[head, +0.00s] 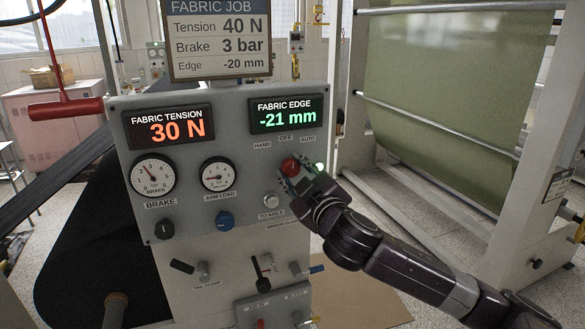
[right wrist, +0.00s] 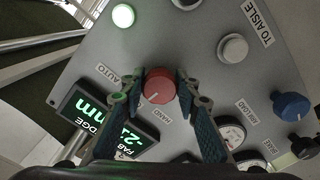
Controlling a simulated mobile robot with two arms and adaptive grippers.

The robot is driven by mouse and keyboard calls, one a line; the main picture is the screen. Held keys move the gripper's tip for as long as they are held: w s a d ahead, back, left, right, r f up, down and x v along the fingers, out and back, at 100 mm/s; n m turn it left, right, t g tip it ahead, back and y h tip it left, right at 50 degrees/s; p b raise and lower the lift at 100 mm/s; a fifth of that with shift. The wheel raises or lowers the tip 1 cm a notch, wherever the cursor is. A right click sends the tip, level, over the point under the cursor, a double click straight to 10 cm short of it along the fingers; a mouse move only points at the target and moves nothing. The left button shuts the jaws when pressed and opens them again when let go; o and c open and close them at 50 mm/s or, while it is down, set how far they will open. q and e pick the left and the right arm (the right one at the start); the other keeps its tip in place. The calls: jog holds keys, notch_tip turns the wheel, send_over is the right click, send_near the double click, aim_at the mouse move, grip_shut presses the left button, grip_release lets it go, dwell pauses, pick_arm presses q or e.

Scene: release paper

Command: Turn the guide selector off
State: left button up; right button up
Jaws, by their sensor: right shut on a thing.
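The guide selector is a red round knob (head: 290,166) on the grey panel, below the HAND, OFF and AUTO labels (head: 286,138). In the right wrist view the red knob (right wrist: 159,84) sits between the fingertips of my right gripper (right wrist: 158,88), which is shut on it. The knob has a short white mark at its lower edge, on the label side. The OFF label is hidden by a finger in that view, so I cannot tell the exact position set. My left gripper is not in view.
A green lamp (right wrist: 123,15) is lit beside the selector. The fabric edge display (head: 289,116) reads -21 mm. Levers (head: 262,265) stick out below. A red handle (head: 65,107) is at the left.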

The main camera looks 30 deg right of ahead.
jog(key=shift+n, duration=0.4)
jog(key=o, duration=1.2)
jog(key=shift+c, duration=0.2)
